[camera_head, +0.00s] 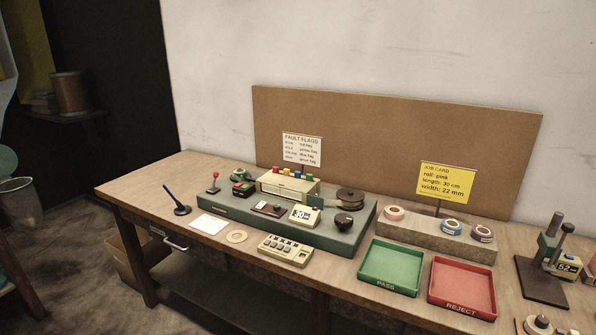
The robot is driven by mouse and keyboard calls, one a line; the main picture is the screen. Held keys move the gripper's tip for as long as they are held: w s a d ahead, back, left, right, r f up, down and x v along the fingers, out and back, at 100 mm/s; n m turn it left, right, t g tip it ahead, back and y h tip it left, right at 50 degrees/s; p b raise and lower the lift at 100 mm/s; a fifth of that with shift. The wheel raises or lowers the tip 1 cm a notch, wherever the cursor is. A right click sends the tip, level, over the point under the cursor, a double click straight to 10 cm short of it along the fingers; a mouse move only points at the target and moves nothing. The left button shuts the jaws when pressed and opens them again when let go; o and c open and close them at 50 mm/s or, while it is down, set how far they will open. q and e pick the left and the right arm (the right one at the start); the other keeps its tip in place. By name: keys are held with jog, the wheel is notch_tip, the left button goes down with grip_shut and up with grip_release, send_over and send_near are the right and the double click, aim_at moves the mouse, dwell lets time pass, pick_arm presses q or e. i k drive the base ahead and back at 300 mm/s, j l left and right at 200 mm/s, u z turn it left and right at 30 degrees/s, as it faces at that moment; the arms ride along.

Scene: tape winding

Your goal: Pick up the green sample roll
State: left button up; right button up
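Neither of my grippers is in view.
A green winding machine (335,240) stands mid-table. A green PASS tray (391,267) and a red REJECT tray (463,287) are empty. A keypad (285,250) lies in front of the machine. A gauge stand (543,283) is at right. A yellow job card (446,182) stands behind the block.

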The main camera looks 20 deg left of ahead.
aim_at(244, 173)
jog(key=i+j+z, duration=0.1)
jog(key=j+z, duration=0.9)
jog(key=j, duration=0.3)
jog(key=k+j+z, duration=0.1)
jog(key=j+z, duration=0.15)
jog(key=j, duration=0.2)
jog(key=k+j, duration=0.1)
jog(key=j, duration=0.2)
jog(key=j+z, duration=0.1)
jog(key=j, duration=0.25)
jog(key=k+j, duration=0.15)
jog(key=j, duration=0.15)
jog(key=z, duration=0.05)
